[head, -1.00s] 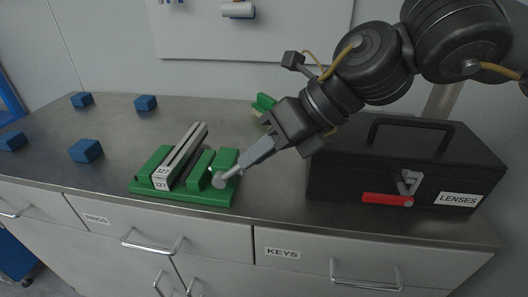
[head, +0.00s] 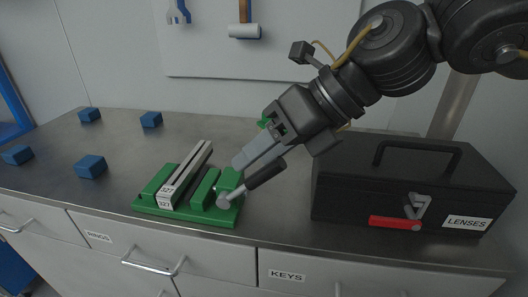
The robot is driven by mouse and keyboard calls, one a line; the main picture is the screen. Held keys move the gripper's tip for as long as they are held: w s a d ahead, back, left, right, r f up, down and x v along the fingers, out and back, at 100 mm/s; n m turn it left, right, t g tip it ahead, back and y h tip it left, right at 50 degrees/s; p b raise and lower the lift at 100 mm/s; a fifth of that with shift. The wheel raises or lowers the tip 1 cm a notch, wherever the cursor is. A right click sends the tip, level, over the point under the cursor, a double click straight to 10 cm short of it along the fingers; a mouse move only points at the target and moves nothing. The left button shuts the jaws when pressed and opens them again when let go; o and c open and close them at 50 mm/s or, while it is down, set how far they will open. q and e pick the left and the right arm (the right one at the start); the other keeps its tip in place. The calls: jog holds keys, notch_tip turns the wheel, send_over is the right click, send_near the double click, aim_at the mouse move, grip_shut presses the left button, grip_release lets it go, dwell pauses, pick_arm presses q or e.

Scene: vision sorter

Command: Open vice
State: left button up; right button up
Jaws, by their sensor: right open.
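The green vice (head: 165,212) sits near the table's front edge. A pale grey block (head: 184,174) labelled 327 stands between its jaws, with a dark gap showing between the block and the right-hand green jaw (head: 205,189). The vice's lever has a grey knob (head: 223,201) at the front right and what looks like a dark handle (head: 267,174) sloping up to the right. My right gripper (head: 240,168) is open, its grey finger just above and behind the handle. The other finger is mostly hidden. My left gripper is out of view.
A black case (head: 345,208) labelled LENSES, with a red latch lever (head: 394,223), stands to the right. Several blue blocks lie at the left, one of them near the vice (head: 90,166).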

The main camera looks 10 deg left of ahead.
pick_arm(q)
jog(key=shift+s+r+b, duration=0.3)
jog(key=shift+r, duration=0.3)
pick_arm(e)
jog(key=s+d+r, duration=0.1)
jog(key=s+r, duration=0.7)
jog(key=s, duration=0.5)
jog(key=shift+s+r, duration=0.15)
jog(key=shift+d, duration=0.1)
